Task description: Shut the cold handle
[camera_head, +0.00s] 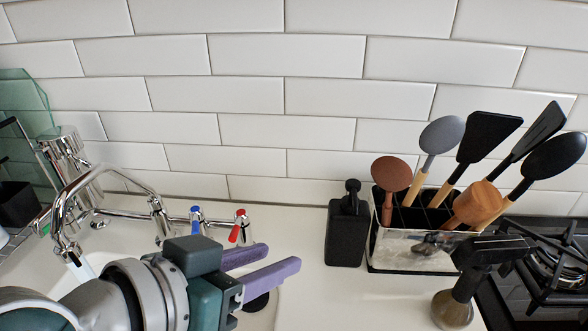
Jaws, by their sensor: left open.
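The cold handle (196,218) is the small blue-marked lever on the chrome tap (108,175), left of centre. A red-marked handle (239,226) stands just to its right. A pale bluish streak below the spout's mouth looks like running water. My left gripper (281,257) comes in from the lower left with its two purple fingers apart and nothing visible between them. The fingers point right, in front of and below the two handles, and appear apart from them. The gripper body hides part of the sink below the tap. My right gripper is not in view.
A black bottle (346,232) and a holder (415,252) of several utensils stand on the counter (345,300) at right. A dark-topped object with a brownish base (452,308) stands in front. A gas hob (545,270) is far right. White tiles close off the back.

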